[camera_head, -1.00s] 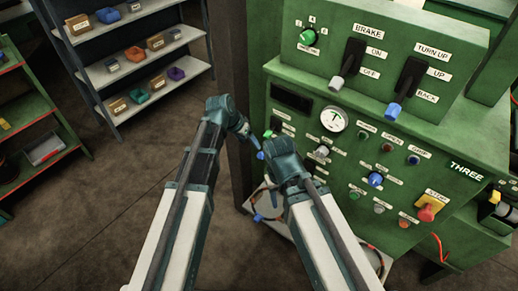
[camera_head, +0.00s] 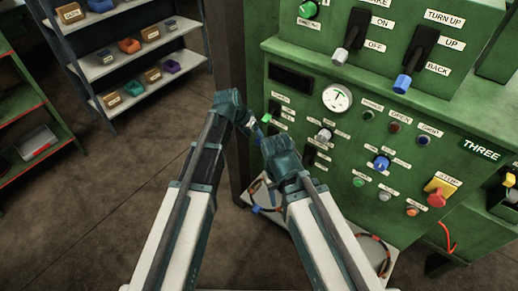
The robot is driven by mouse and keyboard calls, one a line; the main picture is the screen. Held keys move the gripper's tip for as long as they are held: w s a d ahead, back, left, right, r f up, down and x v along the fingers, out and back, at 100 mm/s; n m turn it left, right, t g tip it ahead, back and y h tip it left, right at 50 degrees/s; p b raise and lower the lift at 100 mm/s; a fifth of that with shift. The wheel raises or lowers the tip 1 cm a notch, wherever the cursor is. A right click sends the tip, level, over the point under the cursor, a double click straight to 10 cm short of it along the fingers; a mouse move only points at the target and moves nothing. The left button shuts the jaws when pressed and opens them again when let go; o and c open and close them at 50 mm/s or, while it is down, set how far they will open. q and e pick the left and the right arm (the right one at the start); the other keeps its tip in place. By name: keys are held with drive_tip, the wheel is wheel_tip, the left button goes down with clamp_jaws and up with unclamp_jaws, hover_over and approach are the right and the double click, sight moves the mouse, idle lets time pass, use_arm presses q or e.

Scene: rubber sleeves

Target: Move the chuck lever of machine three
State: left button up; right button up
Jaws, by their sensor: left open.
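The green machine marked THREE (camera_head: 481,149) fills the right side. Its front carries small levers in dark slots, including a grey-tipped one (camera_head: 324,135); most small labels are unreadable, so I cannot tell which is the chuck lever. Two larger levers stand above, one grey-tipped (camera_head: 347,40) and one blue-tipped (camera_head: 410,68) by the TURN UP, UP and BACK labels. My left gripper (camera_head: 252,127) is open, near the panel's left edge, with no object visible in it. My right gripper (camera_head: 263,139) is close beside it; its fingers are largely hidden by its wrist.
A round gauge (camera_head: 337,97) and several buttons and knobs, including a blue knob (camera_head: 381,162), sit on the panel. A red stop button on a yellow base (camera_head: 438,194) is at lower right. A grey shelf with bins (camera_head: 122,73) stands at back left.

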sight(258, 141)
use_arm(q)
drive_tip(key=b+x, duration=0.4)
drive_tip(key=x, duration=0.1)
drive_tip(key=shift+d+f, duration=0.1)
drive_tip(key=shift+f, duration=0.25)
drive_tip(key=shift+r, duration=0.1)
drive_tip(key=shift+c, duration=0.3)
clamp_jaws()
idle(0.8)
